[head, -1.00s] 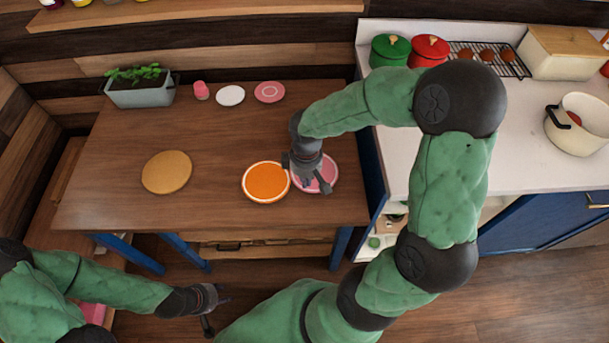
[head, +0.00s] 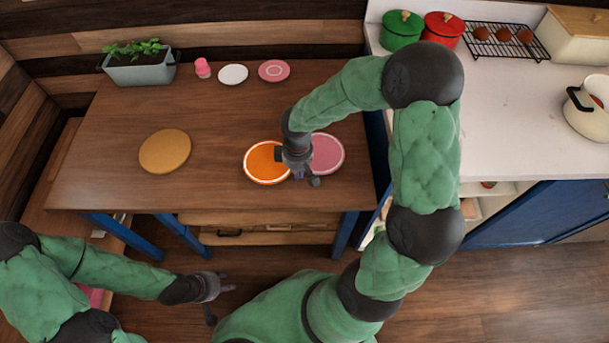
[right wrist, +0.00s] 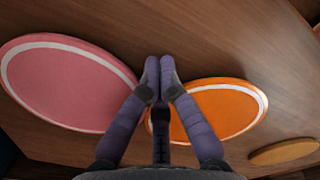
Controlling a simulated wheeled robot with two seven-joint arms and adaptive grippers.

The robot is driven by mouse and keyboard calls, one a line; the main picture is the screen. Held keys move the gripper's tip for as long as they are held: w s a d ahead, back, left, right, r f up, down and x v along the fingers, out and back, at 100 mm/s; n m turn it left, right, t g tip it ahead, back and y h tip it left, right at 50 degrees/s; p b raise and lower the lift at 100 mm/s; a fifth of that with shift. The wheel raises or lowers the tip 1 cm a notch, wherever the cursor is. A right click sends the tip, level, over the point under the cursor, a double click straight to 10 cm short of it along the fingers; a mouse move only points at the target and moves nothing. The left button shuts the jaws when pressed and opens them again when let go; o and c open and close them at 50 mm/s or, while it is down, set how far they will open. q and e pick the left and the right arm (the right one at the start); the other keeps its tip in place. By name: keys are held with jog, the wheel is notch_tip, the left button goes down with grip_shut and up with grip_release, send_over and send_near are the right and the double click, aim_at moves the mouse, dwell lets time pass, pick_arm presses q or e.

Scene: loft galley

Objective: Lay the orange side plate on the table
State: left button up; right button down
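The orange side plate (head: 262,164) has a pale ring near its rim and lies flat on the wooden table (head: 210,130). In the right wrist view the orange plate (right wrist: 225,108) is right of the fingers and partly hidden by them. My right gripper (head: 306,180) is over the gap between the orange plate and a pink plate (head: 328,154). In the right wrist view the right gripper's fingertips (right wrist: 159,66) are close together; whether a narrow gap remains, or they touch the rim, is unclear. My left gripper (head: 220,300) is open and empty, low in front of the table.
A round tan mat (head: 165,151) lies on the table's left, with bare wood between it and the orange plate. At the back stand a planter (head: 140,70), a pink cup (head: 203,70), a white plate (head: 233,74) and a small pink plate (head: 274,71). A white counter (head: 510,130) adjoins on the right.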

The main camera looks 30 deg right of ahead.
aim_at(284, 167)
dwell(0.3)
jog(key=w, duration=0.1)
jog(key=w+a, duration=0.1)
jog(key=w, duration=0.1)
jog(key=w+a+p, duration=0.1)
jog(key=shift+w+a, duration=0.2)
jog(key=shift+w, duration=0.05)
jog(key=shift+s, duration=0.1)
